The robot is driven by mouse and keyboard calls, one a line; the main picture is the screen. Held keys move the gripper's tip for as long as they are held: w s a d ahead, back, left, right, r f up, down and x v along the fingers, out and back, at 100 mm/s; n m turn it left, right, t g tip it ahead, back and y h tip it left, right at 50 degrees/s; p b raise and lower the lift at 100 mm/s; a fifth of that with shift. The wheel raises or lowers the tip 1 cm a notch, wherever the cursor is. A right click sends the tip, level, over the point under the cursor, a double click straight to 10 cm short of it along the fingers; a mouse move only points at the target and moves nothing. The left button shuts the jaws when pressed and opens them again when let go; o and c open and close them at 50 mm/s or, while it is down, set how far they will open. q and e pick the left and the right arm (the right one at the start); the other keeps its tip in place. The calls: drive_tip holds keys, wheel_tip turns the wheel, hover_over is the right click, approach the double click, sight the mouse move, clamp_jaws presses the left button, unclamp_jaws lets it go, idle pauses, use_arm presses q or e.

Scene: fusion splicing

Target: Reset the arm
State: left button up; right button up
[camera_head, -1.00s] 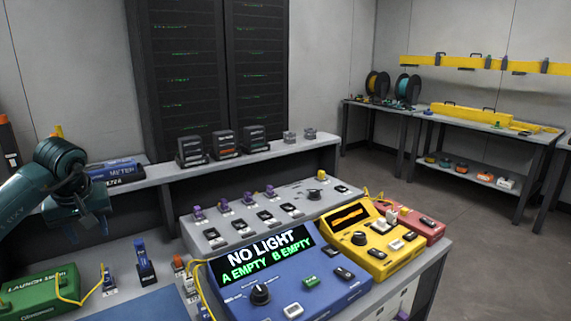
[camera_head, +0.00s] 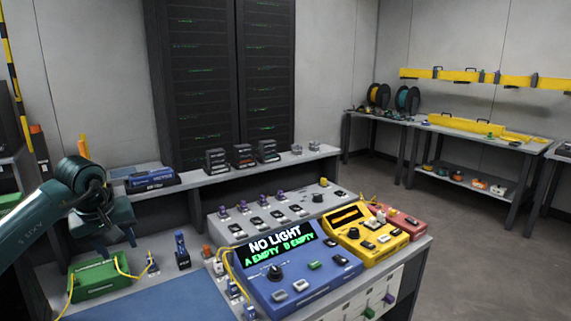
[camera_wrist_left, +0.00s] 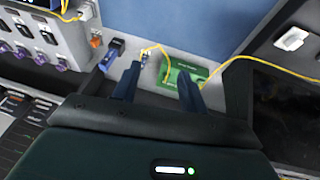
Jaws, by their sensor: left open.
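My left gripper (camera_head: 117,240) comes in from the left in the head view. It is open and empty, held above the bench behind the green launch box (camera_head: 97,279). In the left wrist view its two fingers (camera_wrist_left: 157,88) stand apart with nothing between them. Past the fingertips in that view lie the green box (camera_wrist_left: 180,80) and a yellow fibre lead (camera_wrist_left: 166,62). My right gripper is in neither view.
The blue console (camera_head: 300,281) reads "NO LIGHT, A EMPTY, B EMPTY". A yellow unit (camera_head: 368,232) and a red unit (camera_head: 404,222) stand to its right. A blue meter (camera_head: 150,181) sits on the shelf near my left arm. The blue mat (camera_head: 165,302) is clear.

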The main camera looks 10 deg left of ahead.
use_arm(q)
drive_tip(key=d+f+n+h, duration=0.1)
drive_tip(key=d+f+h, duration=0.3)
drive_tip(key=d, duration=0.5)
drive_tip(key=d+f+n+h, duration=0.1)
drive_tip(key=d+f+h, duration=0.2)
drive_tip(key=d+f, duration=0.35)
drive_tip(key=s+d+r+n+t+h+p, duration=0.1)
drive_tip(key=s+d+r+n+t+h, duration=0.1)
drive_tip(key=s+d+n+h, duration=0.4)
drive_tip(key=s+d+r+n+t+h+p, duration=0.15)
drive_tip(key=d+n+h, duration=0.35)
drive_tip(key=d+n, duration=0.6)
drive_tip(key=s+a+f+m+t+y, duration=0.1)
drive_tip(key=s+f+m+y, duration=0.5)
drive_tip(key=m, duration=0.9)
drive_tip(key=s+a+f+m+t+y, duration=0.2)
drive_tip(key=s+a+f+m+y, duration=0.2)
drive_tip(key=s+f+m+y, duration=0.3)
wheel_tip(320, 180, down, 5)
drive_tip(key=s+m+p, duration=0.1)
drive_tip(key=s+m, duration=0.1)
drive_tip(key=m, duration=0.6)
drive_tip(key=shift+s+a, duration=0.25)
drive_tip(key=shift+s, duration=0.1)
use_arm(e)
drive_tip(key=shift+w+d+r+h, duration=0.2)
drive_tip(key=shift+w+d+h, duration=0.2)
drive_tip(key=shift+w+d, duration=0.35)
